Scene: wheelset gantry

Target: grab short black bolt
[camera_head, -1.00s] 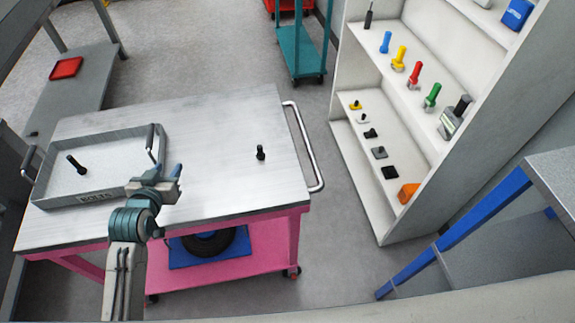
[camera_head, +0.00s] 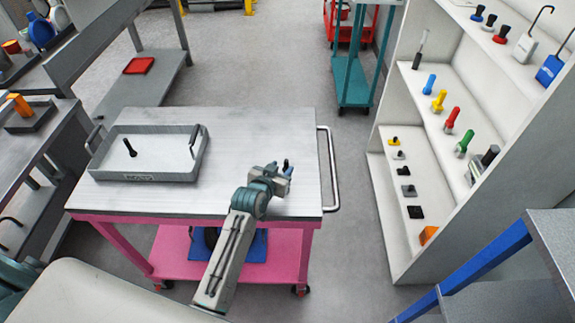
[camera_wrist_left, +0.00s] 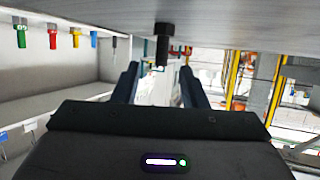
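A black bolt (camera_wrist_left: 163,42) stands on the tabletop in the left wrist view, which shows the table upside down along its top edge. My left gripper (camera_head: 287,171) is low over the right part of the table in the head view. In the wrist view its two fingers (camera_wrist_left: 160,86) are spread apart with nothing between them. The bolt appears ahead of them, in line with the gap. In the head view this bolt is largely or wholly hidden by the gripper. Another black bolt (camera_head: 130,148) is in the grey tray at the left. My right gripper is not in view.
The grey tray (camera_head: 150,176) with raised handles fills the table's left half. A metal push handle (camera_head: 331,170) borders the table's right side. A white shelf unit (camera_head: 397,240) with coloured bolts and small parts stands to the right. The tabletop between tray and gripper is clear.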

